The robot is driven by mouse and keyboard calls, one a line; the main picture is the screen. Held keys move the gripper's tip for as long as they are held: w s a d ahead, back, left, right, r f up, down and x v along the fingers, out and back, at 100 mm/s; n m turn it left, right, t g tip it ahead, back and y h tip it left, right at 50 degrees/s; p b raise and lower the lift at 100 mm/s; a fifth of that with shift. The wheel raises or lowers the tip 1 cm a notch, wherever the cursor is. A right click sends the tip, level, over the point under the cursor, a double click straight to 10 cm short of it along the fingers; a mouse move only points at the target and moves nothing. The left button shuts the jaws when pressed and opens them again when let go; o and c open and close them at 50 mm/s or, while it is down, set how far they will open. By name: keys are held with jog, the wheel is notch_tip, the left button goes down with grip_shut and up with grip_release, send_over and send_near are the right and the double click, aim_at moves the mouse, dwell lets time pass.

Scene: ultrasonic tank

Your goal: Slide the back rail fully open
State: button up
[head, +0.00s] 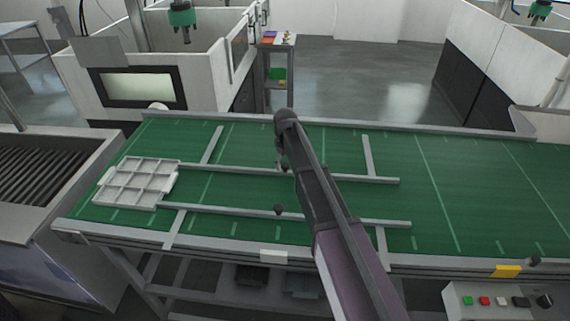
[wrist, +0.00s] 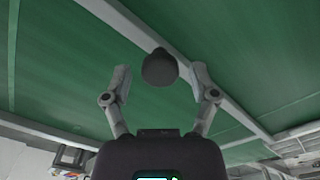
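The back rail (head: 232,169) is a grey bar running left to right across the green belt, behind the front rail (head: 345,219). My arm hides part of its middle. My gripper (head: 283,160) is over the back rail's middle, partly hidden by my arm. In the wrist view my gripper (wrist: 161,82) is open, its two fingers apart on either side of a dark round knob (wrist: 159,67). The knob stands by the grey rail (wrist: 180,65), and gaps show between it and both fingers. A second dark knob (head: 278,210) is at the front rail.
A white divided tray (head: 174,182) lies on the belt at the rails' left ends. Cross bars (head: 367,155) run across the belt. The belt (head: 480,195) is clear to the right. A button panel (head: 510,301) is at the front right, and a grooved metal unit (head: 45,170) at left.

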grip_shut()
jog(key=w, duration=2.1)
jog(key=shift+w+d, duration=0.35)
jog(key=shift+o, duration=1.6)
grip_release()
jog(key=shift+w, duration=0.15)
jog(key=shift+s, duration=0.25)
